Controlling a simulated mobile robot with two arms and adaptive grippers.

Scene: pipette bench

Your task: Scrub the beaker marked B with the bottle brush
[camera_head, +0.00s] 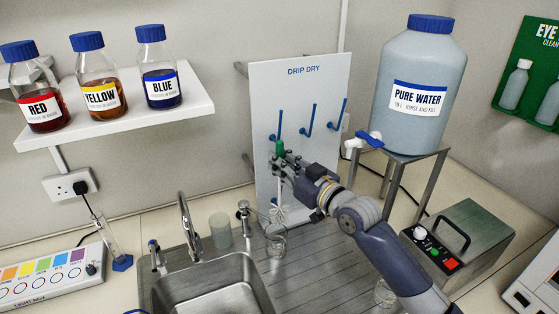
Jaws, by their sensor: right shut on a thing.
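My right gripper (284,166) is shut on the bottle brush, in front of the drip-dry board. The brush's green handle (280,148) sticks up above the fingers, and its white bristles (279,214) hang below, pointing down. A clear glass beaker (275,243) stands just under the bristles, on the ribbed drainboard (325,270). The bristles look at or just above its rim; I cannot tell whether they touch. Another clear beaker (384,294) is partly hidden by my right arm. No letter is readable on either beaker. My left gripper is out of view.
A steel sink (222,285) with a tap (187,225) lies left of the drainboard. A frosted cup (220,231) stands behind it. The pegged drip-dry board (300,85) is close behind my gripper. A pure water tank (420,75) stands on a metal stand at right.

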